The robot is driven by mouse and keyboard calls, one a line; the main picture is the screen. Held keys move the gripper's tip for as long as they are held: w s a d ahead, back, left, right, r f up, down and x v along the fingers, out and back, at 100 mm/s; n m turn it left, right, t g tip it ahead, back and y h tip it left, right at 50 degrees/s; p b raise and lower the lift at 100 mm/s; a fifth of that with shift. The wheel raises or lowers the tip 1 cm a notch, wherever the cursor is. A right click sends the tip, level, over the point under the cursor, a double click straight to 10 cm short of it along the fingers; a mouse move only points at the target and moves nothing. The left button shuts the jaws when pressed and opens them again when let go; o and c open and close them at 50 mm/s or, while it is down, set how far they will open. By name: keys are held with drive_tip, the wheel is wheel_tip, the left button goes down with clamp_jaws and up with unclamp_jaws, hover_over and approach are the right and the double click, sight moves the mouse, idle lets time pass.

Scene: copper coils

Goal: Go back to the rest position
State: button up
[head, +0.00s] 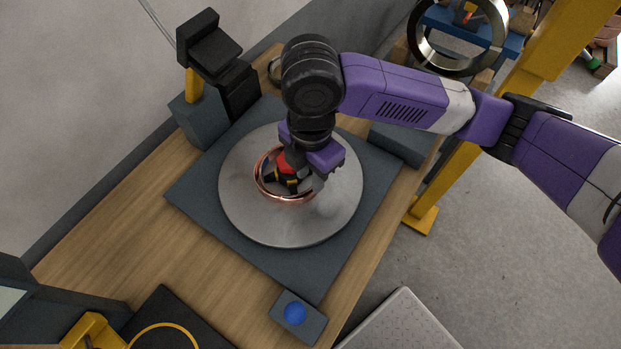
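My purple and black arm reaches in from the right, and my gripper (291,181) points down over a round grey metal disc (245,217). A copper coil (264,191) lies on the disc, around the spot under my gripper. The fingertips are at or just above the coil's middle, with red, black and yellow parts showing between them and the coil. The gripper's wrist hides the coil's far right side. I cannot tell whether the fingers are open or shut, or whether they touch the coil.
The disc sits on a dark square plate (193,196) on a wooden table (110,235). A black device (215,52) stands at the back left. A blue button (294,313) is at the front. A yellow post (455,180) and a metal ring (420,50) stand right. Grey floor is beyond.

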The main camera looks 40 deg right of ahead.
drive_tip(key=shift+r, duration=2.35)
